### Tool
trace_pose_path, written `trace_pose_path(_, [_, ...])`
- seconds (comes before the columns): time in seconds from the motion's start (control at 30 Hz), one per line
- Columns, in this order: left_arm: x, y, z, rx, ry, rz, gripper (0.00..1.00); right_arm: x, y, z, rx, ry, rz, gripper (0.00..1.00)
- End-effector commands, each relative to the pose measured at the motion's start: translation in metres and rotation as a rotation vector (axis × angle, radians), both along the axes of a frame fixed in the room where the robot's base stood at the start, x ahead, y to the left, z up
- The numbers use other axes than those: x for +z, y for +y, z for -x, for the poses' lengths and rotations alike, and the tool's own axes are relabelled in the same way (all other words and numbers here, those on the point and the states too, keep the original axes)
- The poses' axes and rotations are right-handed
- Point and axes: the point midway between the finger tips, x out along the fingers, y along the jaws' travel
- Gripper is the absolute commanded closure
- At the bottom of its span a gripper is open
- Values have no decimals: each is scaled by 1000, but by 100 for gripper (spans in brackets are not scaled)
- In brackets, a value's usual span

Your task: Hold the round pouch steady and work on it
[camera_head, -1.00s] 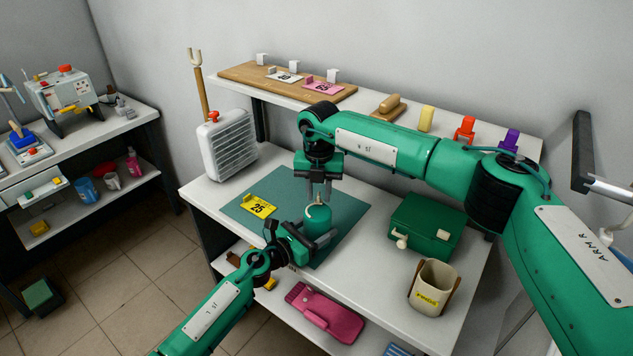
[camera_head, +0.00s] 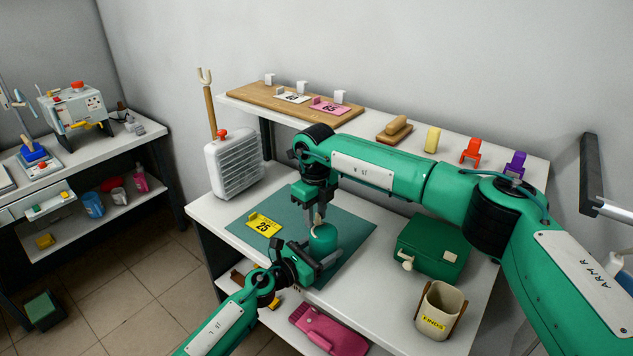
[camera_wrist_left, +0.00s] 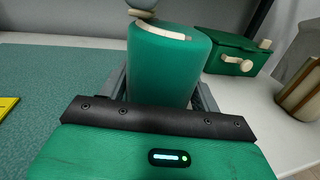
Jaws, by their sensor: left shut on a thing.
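The round pouch (camera_head: 323,240) is a green upright cylinder on the teal mat (camera_head: 355,226), with a cream zipper strip along its top edge. My left gripper (camera_head: 318,260) is shut around its lower body from the near side. The left wrist view shows the pouch (camera_wrist_left: 165,70) between my fingers, the cream strip curving near its top. My right gripper (camera_head: 317,215) points down at the left part of the pouch's top. A small tan piece shows by its fingertips; whether they grip it is unclear.
A green box (camera_head: 432,246) and a cream holder (camera_head: 440,310) are to the right. A white heater-like unit (camera_head: 234,165) stands at the back left. A shelf (camera_head: 375,110) runs behind.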

Motion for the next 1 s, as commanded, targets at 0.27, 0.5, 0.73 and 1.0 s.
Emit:
trace_pose_path(0.27, [-1, 0, 0, -1, 1, 0, 58, 0, 5, 8, 298, 1, -1, 71])
trace_pose_path(0.5, [-1, 0, 0, 0, 1, 0, 58, 0, 7, 14, 556, 1, 0, 71])
trace_pose_path(0.73, [-1, 0, 0, 0, 1, 0, 58, 0, 7, 21, 803, 1, 0, 71])
trace_pose_path(1.0, [-1, 0, 0, 0, 1, 0, 58, -1, 5, 29, 1093, 1, -1, 71])
